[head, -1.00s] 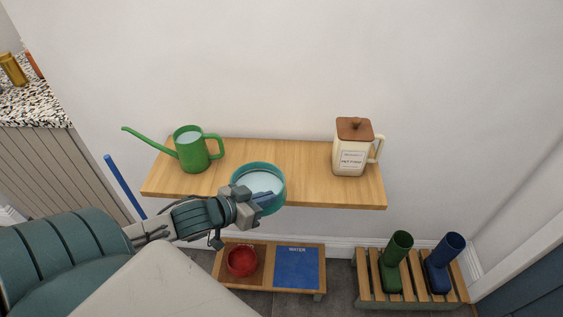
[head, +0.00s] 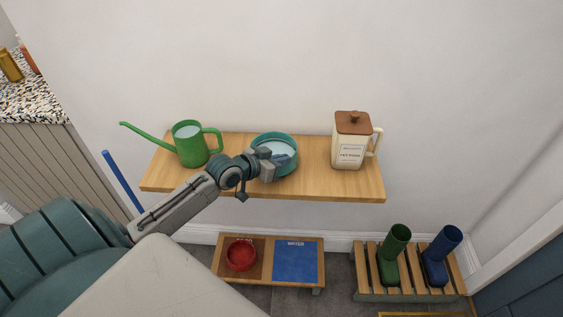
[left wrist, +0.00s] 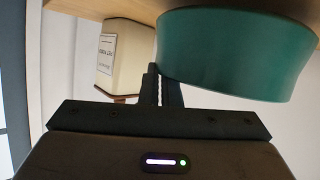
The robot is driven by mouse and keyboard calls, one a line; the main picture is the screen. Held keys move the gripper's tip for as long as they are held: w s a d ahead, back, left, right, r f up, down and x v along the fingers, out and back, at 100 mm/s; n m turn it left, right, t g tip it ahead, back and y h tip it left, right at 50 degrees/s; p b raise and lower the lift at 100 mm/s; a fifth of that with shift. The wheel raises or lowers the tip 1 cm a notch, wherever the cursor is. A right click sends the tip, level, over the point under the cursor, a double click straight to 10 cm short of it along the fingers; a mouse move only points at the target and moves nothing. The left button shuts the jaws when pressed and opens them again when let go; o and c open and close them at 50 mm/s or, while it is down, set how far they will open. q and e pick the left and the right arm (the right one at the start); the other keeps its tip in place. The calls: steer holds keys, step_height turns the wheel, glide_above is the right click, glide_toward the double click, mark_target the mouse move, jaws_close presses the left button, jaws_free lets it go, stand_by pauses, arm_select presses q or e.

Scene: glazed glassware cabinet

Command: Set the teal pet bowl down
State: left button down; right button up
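The teal pet bowl (head: 293,147) is at the middle of the wooden wall shelf (head: 225,183), between the watering can and the jar. It looks level, with a pale bluish inside. My left gripper (head: 281,161) is at its front rim, with the fingers closed on the wall. In the left wrist view, which is upside down, the bowl (left wrist: 235,50) fills the upper right, its base at or very near the shelf (left wrist: 135,8). The fingers (left wrist: 164,85) are close together at its wall. I cannot tell whether the base touches. My right gripper is out of view.
A green watering can (head: 190,146) stands left on the shelf, a cream jar (head: 347,150) with brown lid right. Below, a low wooden stand holds a red bowl (head: 240,256) and a blue panel marked WATER (head: 295,263). A slatted rack (head: 368,278) holds green and blue boots.

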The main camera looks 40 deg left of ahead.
arm_select(q)
steer(key=shift+f, duration=0.8)
steer(key=c, duration=1.6)
jaws_free()
steer(key=shift+c, duration=0.2)
steer(key=shift+s+a+r, duration=0.1)
steer(key=shift+s, duration=0.15)
steer(key=v, duration=0.5)
steer(key=shift+s+p, duration=0.15)
steer(key=shift+p, duration=0.2)
steer(key=p+v, duration=0.4)
steer(key=v, duration=0.2)
steer(key=shift+p, duration=0.3)
